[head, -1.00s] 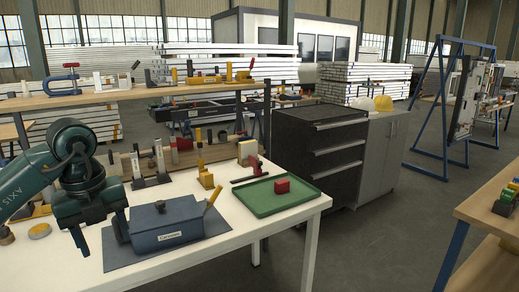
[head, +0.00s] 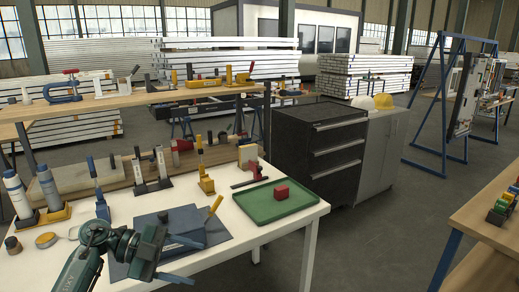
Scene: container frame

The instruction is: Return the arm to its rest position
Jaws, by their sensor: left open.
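My left arm comes in from the bottom left in the head view, low over the front of the white table (head: 285,232). My left gripper (head: 196,261) points right, its two fingers apart with nothing between them. My right gripper is not in view.
A green tray (head: 262,213) with a red block (head: 282,192) lies at the table's right. A yellow-handled tool (head: 213,208) stands by the box. Bottles (head: 19,195) and clamps (head: 205,180) stand behind. A dark drawer cabinet (head: 318,155) stands beyond the table.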

